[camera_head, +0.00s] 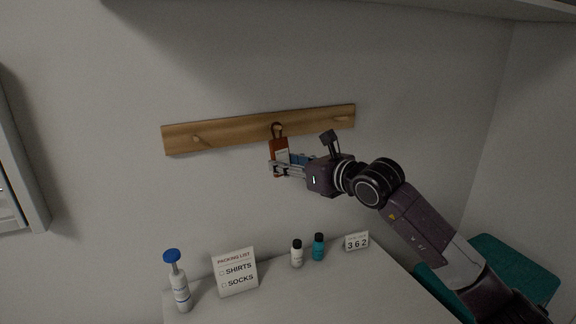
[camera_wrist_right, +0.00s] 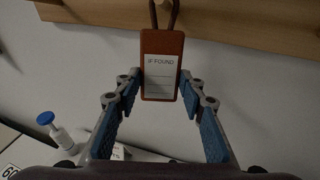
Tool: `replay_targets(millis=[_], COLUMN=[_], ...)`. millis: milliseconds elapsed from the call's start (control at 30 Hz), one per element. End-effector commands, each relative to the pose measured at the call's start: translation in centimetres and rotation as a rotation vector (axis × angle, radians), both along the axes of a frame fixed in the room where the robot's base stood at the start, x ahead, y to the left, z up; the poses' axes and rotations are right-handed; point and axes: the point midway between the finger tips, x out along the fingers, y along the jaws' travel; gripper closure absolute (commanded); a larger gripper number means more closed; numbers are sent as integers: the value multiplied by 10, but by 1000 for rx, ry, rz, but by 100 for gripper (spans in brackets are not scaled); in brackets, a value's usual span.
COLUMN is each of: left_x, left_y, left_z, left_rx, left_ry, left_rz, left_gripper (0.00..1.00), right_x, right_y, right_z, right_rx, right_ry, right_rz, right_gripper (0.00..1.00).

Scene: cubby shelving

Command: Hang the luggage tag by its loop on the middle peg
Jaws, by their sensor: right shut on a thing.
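The luggage tag (camera_head: 279,146) is brown with a white label and hangs upright in front of the wooden peg rail (camera_head: 232,130). The right wrist view shows the tag (camera_wrist_right: 162,50) with "IF FOUND" on its label. My right gripper (camera_head: 278,169) is shut on the tag's lower part, with blue pads at both side edges in the right wrist view (camera_wrist_right: 161,88). The dark loop (camera_head: 277,128) stands up from the tag against the middle of the rail. The middle peg is not clearly visible there, so I cannot tell whether the loop is around it. My left gripper is not in view.
The rail's left peg (camera_head: 196,139) and right peg (camera_head: 342,119) are bare. A shelf overhangs above.

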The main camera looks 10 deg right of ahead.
Motion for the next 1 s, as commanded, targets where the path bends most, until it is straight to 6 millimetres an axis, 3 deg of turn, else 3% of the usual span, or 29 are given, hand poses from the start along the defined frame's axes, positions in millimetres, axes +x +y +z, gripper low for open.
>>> replay_targets(millis=[467,500,667,1000], left_x=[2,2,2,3], left_y=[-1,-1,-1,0], left_z=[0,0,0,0], left_rx=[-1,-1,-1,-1], left_ry=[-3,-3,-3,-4], left_rz=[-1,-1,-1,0], left_gripper=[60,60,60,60], right_x=[0,0,0,-2], right_y=[0,0,0,-1], right_z=[1,1,1,1], right_rx=[0,0,0,-1], right_ry=[-1,-1,-1,-1], right_rz=[0,0,0,-1], right_gripper=[80,62,44,43])
